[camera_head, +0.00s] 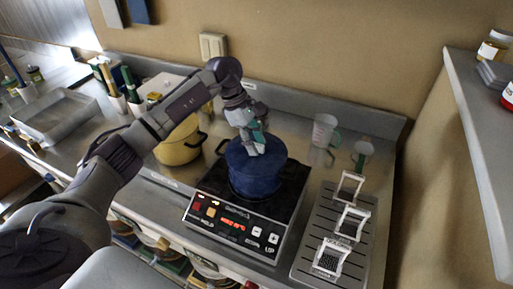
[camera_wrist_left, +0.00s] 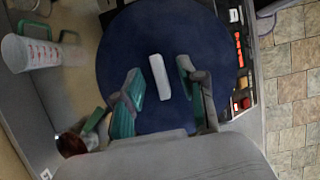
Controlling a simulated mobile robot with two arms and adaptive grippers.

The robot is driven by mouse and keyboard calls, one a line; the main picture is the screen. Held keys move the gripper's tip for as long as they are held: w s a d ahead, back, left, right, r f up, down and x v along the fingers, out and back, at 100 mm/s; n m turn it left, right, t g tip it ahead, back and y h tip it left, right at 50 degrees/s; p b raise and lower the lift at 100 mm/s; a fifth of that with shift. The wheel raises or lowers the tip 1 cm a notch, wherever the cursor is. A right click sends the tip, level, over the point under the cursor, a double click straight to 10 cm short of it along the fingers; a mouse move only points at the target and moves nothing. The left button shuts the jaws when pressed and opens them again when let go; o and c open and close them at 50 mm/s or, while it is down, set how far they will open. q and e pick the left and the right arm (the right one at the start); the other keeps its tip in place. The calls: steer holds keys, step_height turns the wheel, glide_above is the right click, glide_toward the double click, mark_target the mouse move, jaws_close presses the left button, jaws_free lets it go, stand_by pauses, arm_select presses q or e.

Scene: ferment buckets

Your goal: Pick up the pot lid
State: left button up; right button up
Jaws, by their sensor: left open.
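The pot lid (camera_wrist_left: 205,45) is a round dark blue disc with a pale bar-shaped handle (camera_wrist_left: 160,77) at its middle. In the head view it lies on top of the blue pot (camera_head: 256,178), which stands on a black induction cooker (camera_head: 238,226). My left gripper (camera_head: 257,150) points down over the lid. In the left wrist view my left gripper (camera_wrist_left: 157,88) is open, with one green-and-grey finger on each side of the handle. I cannot tell whether the fingers touch it. My right gripper is not in view.
A yellow pot (camera_head: 180,145) stands left of the cooker, behind my left arm. A measuring cup (camera_head: 324,130) stands at the back right. A grey drip tray (camera_head: 310,262) with white-framed items lies to the right. A shelf (camera_head: 478,130) juts out at the far right.

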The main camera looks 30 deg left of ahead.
arm_select(q)
steer(key=shift+c, duration=0.3)
jaws_close()
steer(key=shift+r, duration=0.1)
